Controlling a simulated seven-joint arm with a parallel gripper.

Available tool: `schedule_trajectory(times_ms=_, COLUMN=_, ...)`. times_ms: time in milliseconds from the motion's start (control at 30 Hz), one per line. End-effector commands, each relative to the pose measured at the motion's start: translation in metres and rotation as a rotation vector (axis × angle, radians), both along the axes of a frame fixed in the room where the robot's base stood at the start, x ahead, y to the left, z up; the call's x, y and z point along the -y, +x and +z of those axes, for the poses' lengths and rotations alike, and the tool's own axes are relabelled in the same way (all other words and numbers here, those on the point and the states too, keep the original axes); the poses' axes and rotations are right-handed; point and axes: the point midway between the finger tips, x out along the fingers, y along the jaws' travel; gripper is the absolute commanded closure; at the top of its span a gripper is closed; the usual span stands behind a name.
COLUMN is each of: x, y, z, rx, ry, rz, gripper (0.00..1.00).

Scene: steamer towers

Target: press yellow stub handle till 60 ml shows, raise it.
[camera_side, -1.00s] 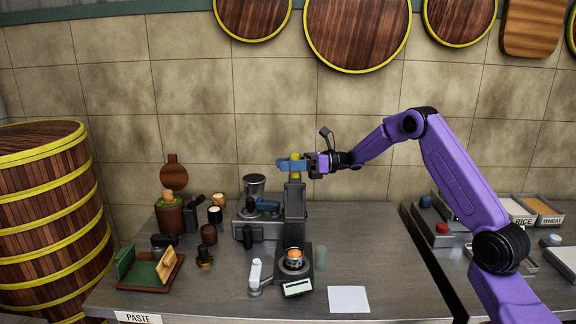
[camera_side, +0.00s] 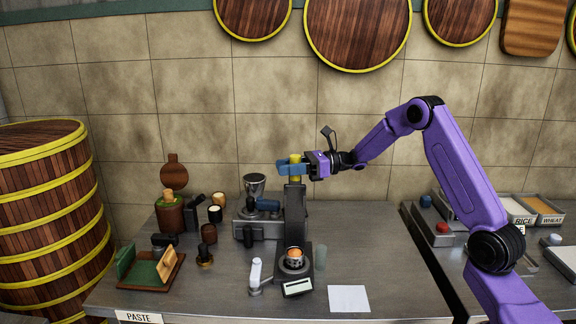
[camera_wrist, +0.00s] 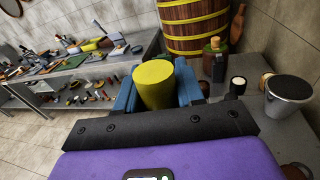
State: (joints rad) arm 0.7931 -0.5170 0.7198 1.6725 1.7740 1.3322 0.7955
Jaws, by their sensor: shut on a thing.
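The yellow stub handle (camera_side: 295,159) stands on top of a dark upright press column (camera_side: 294,207). My gripper (camera_side: 295,168) is shut on the handle, with its blue fingers on either side of it. In the wrist view the yellow handle (camera_wrist: 154,84) sits between the blue fingers, its flat round top facing the camera. Under the column, an orange-filled cup (camera_side: 294,255) rests on a dark base. A small white display (camera_side: 298,288) is at the front of that base; its digits are too small to read.
A grinder with a metal hopper (camera_side: 255,187) stands left of the column. A white lever-like item (camera_side: 257,276) is left of the base, and a clear glass (camera_side: 320,257) is right of it. A white square (camera_side: 348,299) lies at front right. A green-and-brown tray (camera_side: 150,272) is at left.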

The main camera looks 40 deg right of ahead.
Motion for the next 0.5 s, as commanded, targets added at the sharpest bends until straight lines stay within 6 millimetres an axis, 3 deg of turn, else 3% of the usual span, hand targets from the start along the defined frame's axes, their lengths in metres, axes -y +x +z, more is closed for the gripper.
schedule_trajectory(times_ms=500, x=-0.055, y=-0.056, z=-0.016, rx=0.335, ry=-0.339, rz=0.001, gripper=0.97)
